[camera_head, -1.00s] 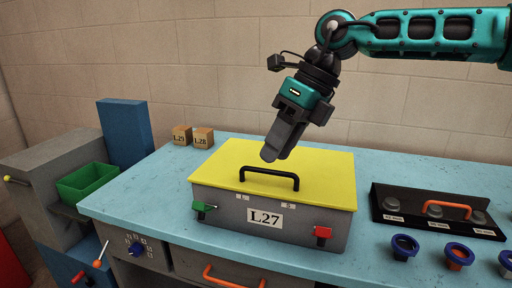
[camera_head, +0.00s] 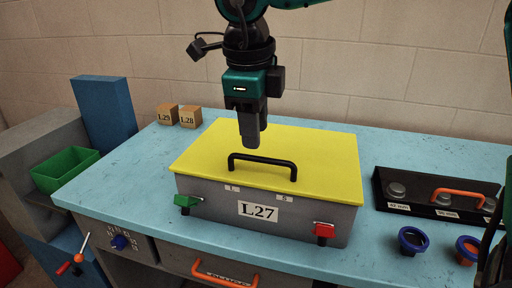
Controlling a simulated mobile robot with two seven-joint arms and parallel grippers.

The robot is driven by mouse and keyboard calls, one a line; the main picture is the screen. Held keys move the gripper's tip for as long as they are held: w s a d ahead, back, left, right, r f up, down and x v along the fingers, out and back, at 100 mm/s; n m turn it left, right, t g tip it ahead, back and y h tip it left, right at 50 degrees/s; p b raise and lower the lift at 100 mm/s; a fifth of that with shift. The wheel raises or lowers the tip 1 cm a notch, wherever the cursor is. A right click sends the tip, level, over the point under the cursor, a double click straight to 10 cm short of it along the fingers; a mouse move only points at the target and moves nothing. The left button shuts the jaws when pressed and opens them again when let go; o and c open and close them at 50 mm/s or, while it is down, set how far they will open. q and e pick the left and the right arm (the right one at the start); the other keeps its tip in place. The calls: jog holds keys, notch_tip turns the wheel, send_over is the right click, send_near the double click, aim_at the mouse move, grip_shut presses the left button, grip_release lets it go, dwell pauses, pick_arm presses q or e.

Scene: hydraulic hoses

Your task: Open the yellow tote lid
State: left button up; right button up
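The tote (camera_head: 215,205) is a grey box labelled L27 with a flat yellow lid (camera_head: 320,170). The lid lies closed on it, with a black bar handle (camera_head: 262,157) near its front edge. A green latch (camera_head: 186,201) is at the front left and a red latch (camera_head: 324,229) at the front right. My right gripper (camera_head: 252,143) points down just above or behind the handle, with no clear contact. Its fingers overlap in this view, so their gap is hidden. My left gripper is not in view.
The tote stands on a blue bench (camera_head: 130,185). A black tray (camera_head: 425,200) with an orange handle and coloured rings (camera_head: 413,241) are at right. A green bin (camera_head: 66,170) is at left.

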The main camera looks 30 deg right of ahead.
aim_at(257, 157)
jog(key=f, duration=0.5)
jog(key=shift+w+d, duration=0.35)
jog(key=shift+d, duration=0.05)
jog(key=shift+r, duration=0.1)
grip_shut()
